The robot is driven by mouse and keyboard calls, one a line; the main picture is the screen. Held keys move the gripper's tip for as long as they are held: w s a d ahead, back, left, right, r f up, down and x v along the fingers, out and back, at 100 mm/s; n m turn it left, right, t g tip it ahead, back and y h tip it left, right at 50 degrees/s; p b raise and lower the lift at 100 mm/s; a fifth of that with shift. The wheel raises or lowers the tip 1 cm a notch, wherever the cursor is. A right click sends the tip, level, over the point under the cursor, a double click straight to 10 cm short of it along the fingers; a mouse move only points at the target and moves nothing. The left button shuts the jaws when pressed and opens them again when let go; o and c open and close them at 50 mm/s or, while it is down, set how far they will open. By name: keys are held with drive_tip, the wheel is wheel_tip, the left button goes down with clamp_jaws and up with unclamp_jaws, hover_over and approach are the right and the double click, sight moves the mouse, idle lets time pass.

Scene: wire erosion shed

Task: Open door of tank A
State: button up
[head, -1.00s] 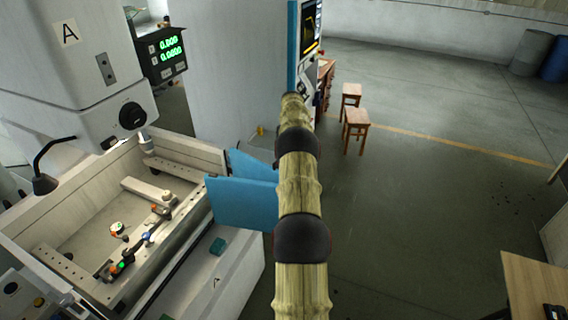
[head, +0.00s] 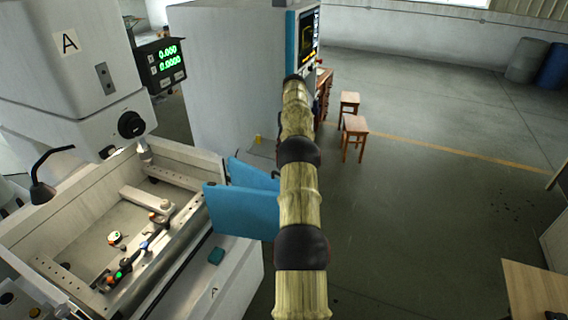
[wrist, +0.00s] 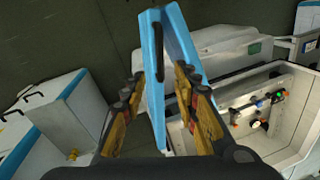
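Machine A has a pale open-topped tank (head: 185,165) at left in the head view, and the wrist view shows it at right (wrist: 290,150). A blue door (head: 241,210) of two angled panels stands out from the tank's right side. In the wrist view the blue door (wrist: 155,85) fills the middle, its panels meeting in a narrow V. My gripper (wrist: 160,78) has its two yellow fingers apart, one on each side of the nearer panel; I cannot tell whether either touches it. In the head view my arm hides the gripper.
Small fittings (head: 125,268) lie inside the tank. A control cabinet with a screen (head: 308,38) stands behind, with two wooden stools (head: 354,127) to its right. The floor on the right is clear up to a wooden table (head: 535,290).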

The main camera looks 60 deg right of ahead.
drive_tip(key=shift+d+r, duration=0.2)
drive_tip(key=shift+r, duration=0.9)
